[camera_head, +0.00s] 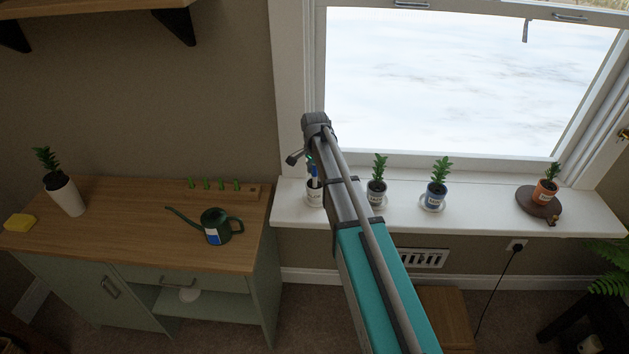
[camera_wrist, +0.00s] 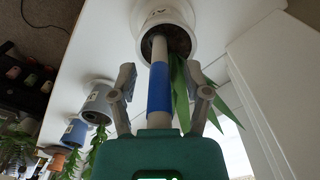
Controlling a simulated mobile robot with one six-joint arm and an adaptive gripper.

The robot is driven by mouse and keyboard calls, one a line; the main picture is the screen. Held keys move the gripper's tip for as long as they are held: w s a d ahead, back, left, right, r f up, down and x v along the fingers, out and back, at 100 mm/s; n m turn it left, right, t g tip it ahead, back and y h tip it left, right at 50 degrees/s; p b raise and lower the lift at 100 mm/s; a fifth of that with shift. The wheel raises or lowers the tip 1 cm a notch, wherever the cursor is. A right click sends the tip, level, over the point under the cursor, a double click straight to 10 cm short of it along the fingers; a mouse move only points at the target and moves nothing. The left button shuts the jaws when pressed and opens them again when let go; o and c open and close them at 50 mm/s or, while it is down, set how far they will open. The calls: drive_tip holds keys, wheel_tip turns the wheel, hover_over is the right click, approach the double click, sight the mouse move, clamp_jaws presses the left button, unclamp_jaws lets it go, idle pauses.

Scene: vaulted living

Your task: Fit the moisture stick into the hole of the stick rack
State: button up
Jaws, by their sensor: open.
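The moisture stick (camera_wrist: 160,85), white with a blue band, stands in the soil of a white pot (camera_wrist: 188,22) with a green plant. In the head view its blue part (camera_head: 312,169) shows above the white pot (camera_head: 314,194) on the windowsill. My gripper (camera_wrist: 160,72) is open, with one finger on each side of the stick and gaps visible; in the head view it is largely hidden by my arm. The stick's near end meets a teal block at the bottom of the wrist view. The stick rack (camera_head: 254,191), a low wooden strip with several green-topped sticks, lies along the cabinet's back right.
A dark green watering can (camera_head: 222,227) stands on the cabinet top (camera_head: 130,228) in front of the rack. A white potted plant (camera_head: 66,196) and yellow sponge (camera_head: 20,222) are at left. More potted plants line the windowsill (camera_head: 470,213) to the right of the white pot.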

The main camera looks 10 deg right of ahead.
idle(0.4)
clamp_jaws()
drive_tip(key=shift+r, duration=0.2)
wheel_tip(320, 180, up, 18)
drive_tip(key=p, duration=1.8)
drive_tip(key=shift+f, duration=0.2)
